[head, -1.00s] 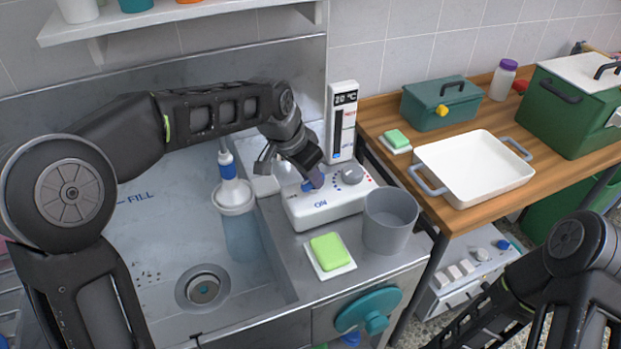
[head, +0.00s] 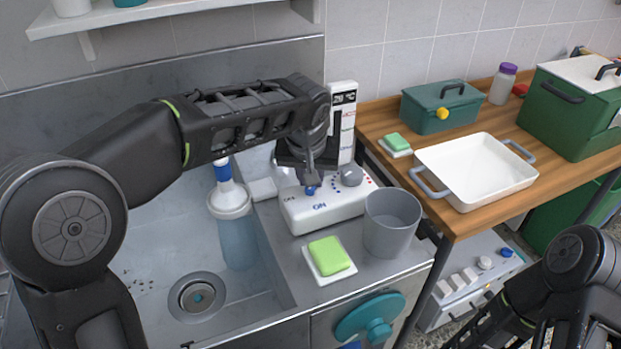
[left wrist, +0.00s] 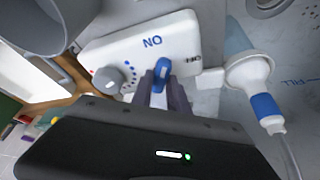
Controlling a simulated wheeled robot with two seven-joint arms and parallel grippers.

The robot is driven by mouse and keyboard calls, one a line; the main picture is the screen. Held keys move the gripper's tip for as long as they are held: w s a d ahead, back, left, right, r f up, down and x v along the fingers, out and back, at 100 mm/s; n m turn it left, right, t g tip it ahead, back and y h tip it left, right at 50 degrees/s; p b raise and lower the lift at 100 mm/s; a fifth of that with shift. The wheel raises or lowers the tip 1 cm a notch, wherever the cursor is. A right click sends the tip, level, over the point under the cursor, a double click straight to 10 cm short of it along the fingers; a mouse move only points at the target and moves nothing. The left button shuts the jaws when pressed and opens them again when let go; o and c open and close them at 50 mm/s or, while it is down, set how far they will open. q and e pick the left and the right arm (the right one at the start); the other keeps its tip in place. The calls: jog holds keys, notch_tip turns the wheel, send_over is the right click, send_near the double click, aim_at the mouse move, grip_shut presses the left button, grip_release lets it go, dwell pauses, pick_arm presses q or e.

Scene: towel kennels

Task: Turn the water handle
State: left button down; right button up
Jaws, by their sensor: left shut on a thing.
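The water control box (head: 325,209) is white, with ON and OFF lettering, and sits on the sink's right ledge. Its blue water handle (head: 311,190) is on the top, and a grey round knob (head: 351,176) with blue and red dots is to its right. My left gripper (head: 310,184) points down from above and is shut on the blue handle. In the left wrist view the blue handle (left wrist: 161,72) sits between the fingertips, next to the grey knob (left wrist: 108,80). My right arm shows at the lower right, but its gripper is out of the frame.
A grey cup (head: 389,224) and a green sponge (head: 330,255) on a white dish stand close in front of the box. A bottle with a white collar (head: 232,215) stands left, in the sink. A thermometer panel (head: 343,120) rises behind.

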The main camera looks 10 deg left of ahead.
dwell(0.3)
pick_arm(q)
jog(key=c, duration=1.3)
grip_release()
jog(key=shift+v, duration=3.9)
